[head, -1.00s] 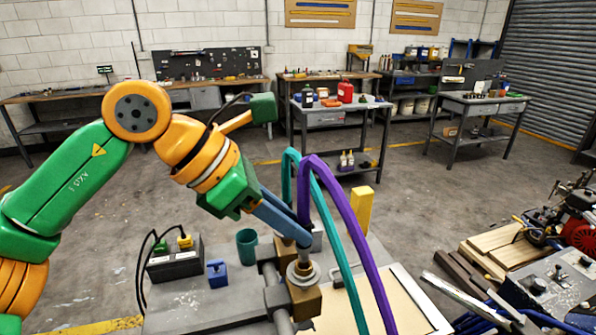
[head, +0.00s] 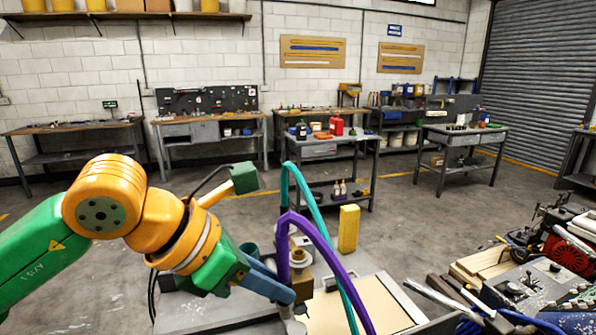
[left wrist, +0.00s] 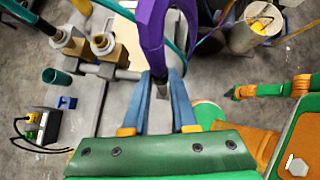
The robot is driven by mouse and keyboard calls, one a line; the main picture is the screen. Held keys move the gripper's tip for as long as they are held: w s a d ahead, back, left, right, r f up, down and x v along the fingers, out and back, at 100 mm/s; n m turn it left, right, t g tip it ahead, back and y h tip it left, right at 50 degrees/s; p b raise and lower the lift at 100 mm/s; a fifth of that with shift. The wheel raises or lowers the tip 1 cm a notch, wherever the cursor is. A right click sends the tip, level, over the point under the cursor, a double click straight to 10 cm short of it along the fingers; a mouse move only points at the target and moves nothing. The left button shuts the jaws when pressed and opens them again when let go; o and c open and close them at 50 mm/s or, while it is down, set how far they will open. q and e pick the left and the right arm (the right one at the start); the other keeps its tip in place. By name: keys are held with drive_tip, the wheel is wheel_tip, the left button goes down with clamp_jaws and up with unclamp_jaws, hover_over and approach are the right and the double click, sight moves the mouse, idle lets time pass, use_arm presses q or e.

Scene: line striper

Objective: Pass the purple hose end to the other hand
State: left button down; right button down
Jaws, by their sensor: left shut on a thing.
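The purple hose (head: 318,236) arches up and over to the right, and its end hangs in my left gripper (head: 288,296). In the left wrist view the purple hose (left wrist: 153,38) comes down between the two blue fingers of the left gripper (left wrist: 165,90), which are closed on its end. The end is apart from the two round metal fittings (left wrist: 101,43) on brown blocks. A teal hose (head: 318,208) arches behind the purple one. My right gripper does not show in the head view, and I cannot make it out in the left wrist view.
A yellow block (head: 349,228) stands behind the hoses. Timber and a red engine (head: 567,254) crowd the right.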

use_arm(q)
drive_tip(key=s+a+f+n+y, duration=0.4)
drive_tip(key=a+f+n+y, duration=0.2)
drive_tip(key=n, duration=0.5)
drive_tip(key=s+a+f+n+y, duration=0.4)
drive_tip(key=a+f+n+y, duration=0.2)
drive_tip(key=f+n, duration=0.3)
drive_tip(key=shift+a+n+t+y, duration=0.15)
drive_tip(key=shift+n+t+y, duration=0.15)
drive_tip(key=shift+n+y, duration=0.5)
